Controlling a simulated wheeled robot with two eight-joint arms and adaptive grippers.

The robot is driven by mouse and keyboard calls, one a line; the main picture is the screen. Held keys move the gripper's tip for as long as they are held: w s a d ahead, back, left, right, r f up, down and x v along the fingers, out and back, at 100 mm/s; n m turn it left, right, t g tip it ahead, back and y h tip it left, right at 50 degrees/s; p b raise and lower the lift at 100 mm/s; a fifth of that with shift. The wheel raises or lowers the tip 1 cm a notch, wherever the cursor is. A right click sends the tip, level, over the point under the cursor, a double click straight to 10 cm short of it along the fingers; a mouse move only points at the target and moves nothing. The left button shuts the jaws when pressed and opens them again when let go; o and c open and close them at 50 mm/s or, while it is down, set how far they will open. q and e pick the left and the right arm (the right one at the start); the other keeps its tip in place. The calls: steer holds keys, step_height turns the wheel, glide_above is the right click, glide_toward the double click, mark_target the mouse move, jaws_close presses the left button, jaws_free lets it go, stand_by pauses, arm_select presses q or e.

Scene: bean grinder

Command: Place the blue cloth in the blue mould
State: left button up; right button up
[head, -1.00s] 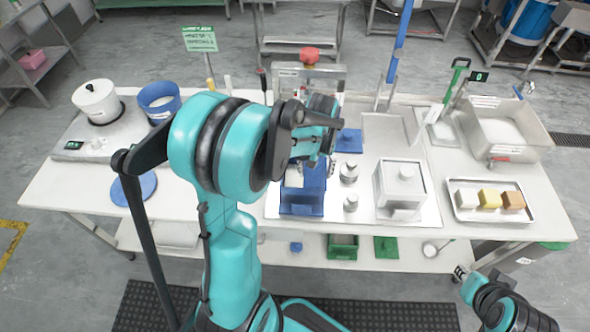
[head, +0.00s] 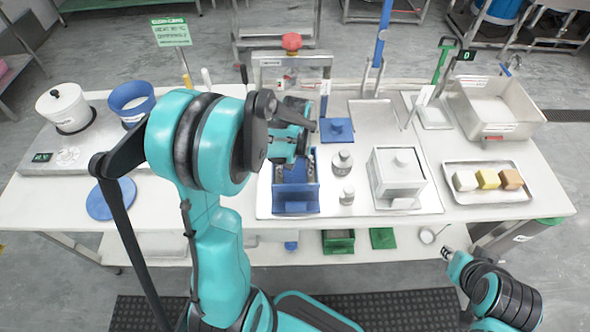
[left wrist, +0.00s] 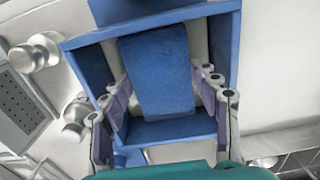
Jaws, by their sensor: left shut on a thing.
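The blue mould (head: 296,207) is an open box on the white tray in the middle of the table. My left gripper (head: 293,163) points down over it. In the left wrist view the gripper (left wrist: 162,85) has its fingers on both sides of the folded blue cloth (left wrist: 155,68) and is shut on it. The cloth lies within the outline of the mould (left wrist: 232,62); its contact with the floor cannot be told. In the head view my gripper hides most of the cloth. My right gripper (head: 447,254) is low at the front right, with its jaws too small to read.
A blue lid-like block (head: 337,130) lies behind the mould. Metal weights (head: 343,162) and a white box (head: 397,178) stand to its right. A tray of sample blocks (head: 487,180) is farther right. A blue disc (head: 111,198) lies at the left.

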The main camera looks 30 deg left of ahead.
mark_target(295, 173)
arm_select(q)
steer(key=o, duration=0.9)
steer(key=shift+f, duration=0.15)
steer(key=shift+r, duration=0.35)
step_height(295, 173, up, 11)
steer(key=p, duration=0.4)
steer(key=s+d+r+m+t, duration=0.6)
steer(key=s+d+t, duration=0.1)
steer(key=s+d, duration=0.3)
steer(key=shift+s, duration=0.2)
steer(key=shift+d, duration=0.1)
